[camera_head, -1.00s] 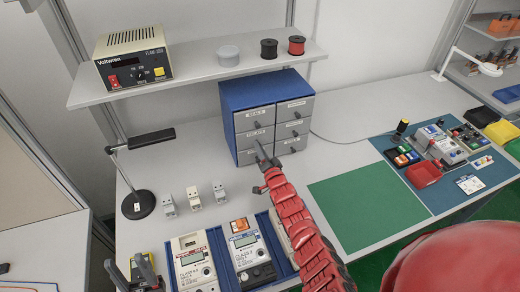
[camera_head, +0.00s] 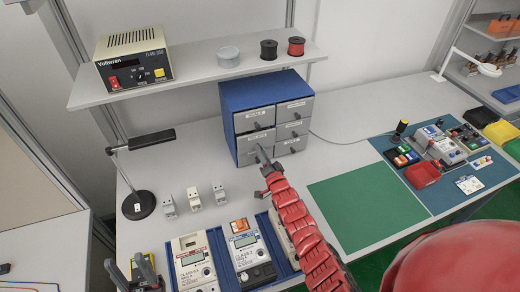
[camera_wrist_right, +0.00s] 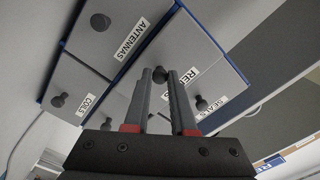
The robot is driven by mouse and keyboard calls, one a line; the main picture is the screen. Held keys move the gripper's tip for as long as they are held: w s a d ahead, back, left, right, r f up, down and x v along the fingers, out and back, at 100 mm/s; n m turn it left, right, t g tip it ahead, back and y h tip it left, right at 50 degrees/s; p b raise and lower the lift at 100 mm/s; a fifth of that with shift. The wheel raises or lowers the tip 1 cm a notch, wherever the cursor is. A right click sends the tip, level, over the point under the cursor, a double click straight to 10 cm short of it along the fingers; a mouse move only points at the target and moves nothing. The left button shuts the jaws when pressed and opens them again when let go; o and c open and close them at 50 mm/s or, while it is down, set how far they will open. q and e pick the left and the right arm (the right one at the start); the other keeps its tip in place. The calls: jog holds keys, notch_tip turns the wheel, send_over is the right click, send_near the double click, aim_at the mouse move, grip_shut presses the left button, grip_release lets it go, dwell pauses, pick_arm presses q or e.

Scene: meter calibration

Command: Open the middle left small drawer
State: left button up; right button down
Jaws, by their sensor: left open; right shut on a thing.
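The blue cabinet (camera_head: 228,120) with grey drawers in two columns stands on the bench under the shelf. The middle left small drawer (camera_head: 244,142) is partly covered by my right gripper (camera_head: 260,150). In the right wrist view, my right gripper (camera_wrist_right: 160,76) has its two fingers on either side of a dark round knob (camera_wrist_right: 158,75) on a drawer front whose label begins "RE". It is shut on that knob. I cannot tell whether this drawer stands slightly out. My left gripper (camera_head: 144,272) is open and empty at the lower left, away from the cabinet.
Meters (camera_head: 193,262) lie in a blue tray in front of the cabinet. Several small white devices (camera_head: 194,196) and a black-based lamp (camera_head: 138,204) stand to its left. A green mat (camera_head: 352,208) lies clear to the right. The shelf (camera_head: 200,70) overhangs behind.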

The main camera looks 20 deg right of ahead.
jog(key=s, duration=1.1)
jog(key=shift+s+d+p, duration=0.2)
jog(key=shift+s+p, duration=0.1)
jog(key=shift+p, duration=0.1)
jog(key=shift+f, duration=0.1)
jog(key=c, duration=0.7)
grip_release()
jog(key=shift+c, duration=0.2)
jog(key=shift+s, duration=0.1)
jog(key=s+b, duration=0.1)
jog(key=s, duration=0.4)
jog(key=s+b, duration=0.1)
jog(key=s, duration=0.5)
jog(key=s+b, duration=0.2)
jog(key=s, duration=0.4)
jog(key=shift+s+d, duration=0.1)
jog(key=shift+d, duration=0.2)
